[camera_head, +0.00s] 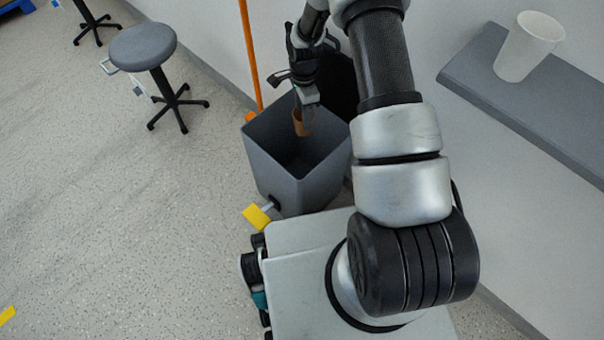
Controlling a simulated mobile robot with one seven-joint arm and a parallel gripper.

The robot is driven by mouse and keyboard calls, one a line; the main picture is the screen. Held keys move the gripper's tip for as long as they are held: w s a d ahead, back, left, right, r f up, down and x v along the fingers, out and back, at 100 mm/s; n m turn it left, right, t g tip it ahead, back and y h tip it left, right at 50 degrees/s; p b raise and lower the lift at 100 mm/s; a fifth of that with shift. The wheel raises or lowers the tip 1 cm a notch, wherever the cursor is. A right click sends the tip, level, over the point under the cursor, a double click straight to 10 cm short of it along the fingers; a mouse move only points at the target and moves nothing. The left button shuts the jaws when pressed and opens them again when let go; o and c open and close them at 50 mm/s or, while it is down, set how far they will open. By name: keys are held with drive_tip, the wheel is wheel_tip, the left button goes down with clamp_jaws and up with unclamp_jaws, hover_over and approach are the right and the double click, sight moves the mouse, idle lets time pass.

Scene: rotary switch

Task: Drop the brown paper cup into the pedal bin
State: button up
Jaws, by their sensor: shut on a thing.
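The brown paper cup (301,124) is small in the head view and partly covered by my gripper (308,108). My gripper points down and is shut on the cup. The cup shows over the open mouth of the grey pedal bin (272,164); I cannot tell whether it is above the rim or just inside it. The bin is square, with its dark lid (337,85) raised at the back, partly hidden behind my arm. The bin's floor is dark and hard to see.
A white cup (528,47) stands on a grey wall shelf (480,85) at the right. An orange pole (249,55) leans by the wall behind the bin. A grey stool (143,46) stands at the upper left. The floor at left is mostly clear.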

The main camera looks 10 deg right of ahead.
drive_tip(key=shift+f, duration=0.55)
drive_tip(key=o, duration=1.1)
drive_tip(key=shift+r, duration=0.15)
wheel_tip(320, 180, up, 17)
drive_tip(key=p, duration=0.4)
drive_tip(key=shift+r, duration=0.15)
